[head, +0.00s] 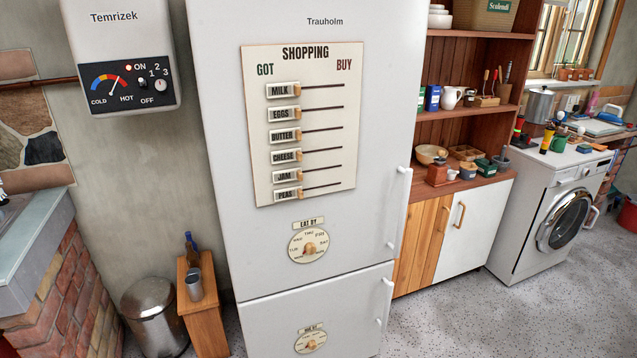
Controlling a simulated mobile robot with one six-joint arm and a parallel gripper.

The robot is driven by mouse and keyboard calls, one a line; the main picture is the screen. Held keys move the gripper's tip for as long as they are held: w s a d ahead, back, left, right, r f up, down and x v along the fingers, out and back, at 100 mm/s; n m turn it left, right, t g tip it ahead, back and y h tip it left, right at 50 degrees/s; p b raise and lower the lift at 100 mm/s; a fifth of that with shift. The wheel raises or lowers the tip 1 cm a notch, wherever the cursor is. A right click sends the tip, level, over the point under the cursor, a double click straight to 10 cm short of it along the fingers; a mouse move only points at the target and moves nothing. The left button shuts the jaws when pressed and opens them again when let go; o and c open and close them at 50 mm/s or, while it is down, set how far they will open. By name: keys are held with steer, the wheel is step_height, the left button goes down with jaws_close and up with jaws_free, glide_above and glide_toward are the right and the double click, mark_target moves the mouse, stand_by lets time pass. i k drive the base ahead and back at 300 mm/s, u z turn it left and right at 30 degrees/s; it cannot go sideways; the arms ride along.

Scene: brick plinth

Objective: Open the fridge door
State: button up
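A tall white fridge (230,130) stands upright in the middle of the head view, with "Trauholm" near its top. Its large upper door (375,130) is shut, and a long white vertical handle (400,210) runs along that door's lower right edge. A smaller lower door (270,325) is also shut and has its own white handle (385,302) at the right. A shopping board (322,165) with sliding tags and an "Eat by" dial (309,246) are on the upper door. My gripper is not in view.
A wooden shelf unit (410,250) stands close to the fridge's right, with a washing machine (530,220) farther right. A small wooden stand (205,325) and a metal bin (152,315) are at the left. Speckled floor (450,320) is clear at front right.

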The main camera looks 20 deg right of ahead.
mark_target(357, 65)
steer(key=z, duration=0.5)
steer(key=k, duration=0.9)
steer(key=u, duration=0.7)
steer(key=i, duration=1)
